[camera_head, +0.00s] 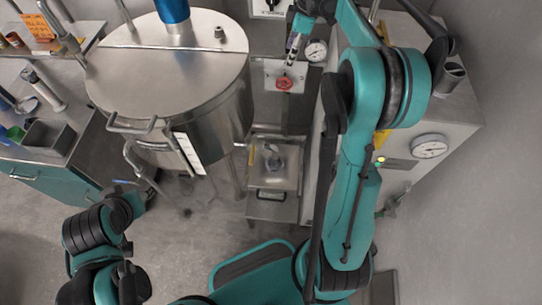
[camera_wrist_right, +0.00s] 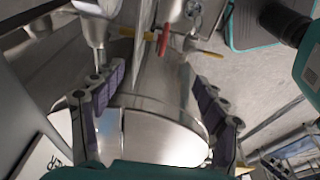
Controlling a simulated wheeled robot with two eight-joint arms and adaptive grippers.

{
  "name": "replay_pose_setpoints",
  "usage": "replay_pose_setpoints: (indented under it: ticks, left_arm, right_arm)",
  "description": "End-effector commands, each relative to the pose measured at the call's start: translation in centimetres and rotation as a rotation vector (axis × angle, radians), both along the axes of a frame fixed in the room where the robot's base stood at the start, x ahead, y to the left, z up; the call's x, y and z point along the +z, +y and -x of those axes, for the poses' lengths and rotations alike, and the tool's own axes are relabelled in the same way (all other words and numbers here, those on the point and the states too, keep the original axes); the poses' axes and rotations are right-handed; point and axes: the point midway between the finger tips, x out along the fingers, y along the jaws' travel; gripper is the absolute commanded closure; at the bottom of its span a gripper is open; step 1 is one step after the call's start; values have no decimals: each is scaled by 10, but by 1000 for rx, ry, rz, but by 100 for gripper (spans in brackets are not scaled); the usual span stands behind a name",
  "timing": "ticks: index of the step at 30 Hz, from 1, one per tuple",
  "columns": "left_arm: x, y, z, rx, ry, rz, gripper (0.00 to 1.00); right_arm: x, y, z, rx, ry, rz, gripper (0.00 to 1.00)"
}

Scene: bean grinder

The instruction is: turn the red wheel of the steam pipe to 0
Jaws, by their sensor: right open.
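The red wheel (camera_head: 284,84) sits on a pale panel (camera_head: 272,72) at the upper middle of the head view. A red part, seen edge-on, shows near the top of the right wrist view (camera_wrist_right: 164,40) and looks like the same wheel. My right gripper (camera_head: 294,46) is just above the wheel in the head view, and its fingers are small there. The wheel's scale cannot be read. My left arm is at lower left; its gripper does not show.
A large lidded steel tank (camera_head: 170,75) stands left of the panel. A round gauge (camera_head: 316,50) is right of the wheel, and a larger gauge (camera_head: 430,147) is on the cabinet at right. A small steel stand (camera_head: 272,207) is below the panel. A cluttered counter is at far left.

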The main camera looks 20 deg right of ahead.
Motion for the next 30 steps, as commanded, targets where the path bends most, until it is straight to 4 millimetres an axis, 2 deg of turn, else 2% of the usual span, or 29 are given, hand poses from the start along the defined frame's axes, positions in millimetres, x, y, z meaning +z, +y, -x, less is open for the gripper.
replay_pose_setpoints:
  ticks: [1,8,16,22,24,30]
  left_arm:
    - [1,0,0,0,0,0,60]
    - [0,0,0,0,0,0,60]
    - [0,0,0,0,0,0,60]
    - [-7,0,0,0,0,0,60]
    - [4,0,0,0,0,0,60]
    - [18,0,0,0,0,0,60]
  right_arm:
    - [-2,-2,-1,-4,7,-20,27]
    - [-45,-1,-1,-1,6,-18,27]
    - [-101,-1,0,-2,6,-17,27]
    - [-95,12,-8,3,142,210,27]
    - [-73,8,-6,-4,138,199,27]
    - [-30,8,-6,-3,136,197,27]
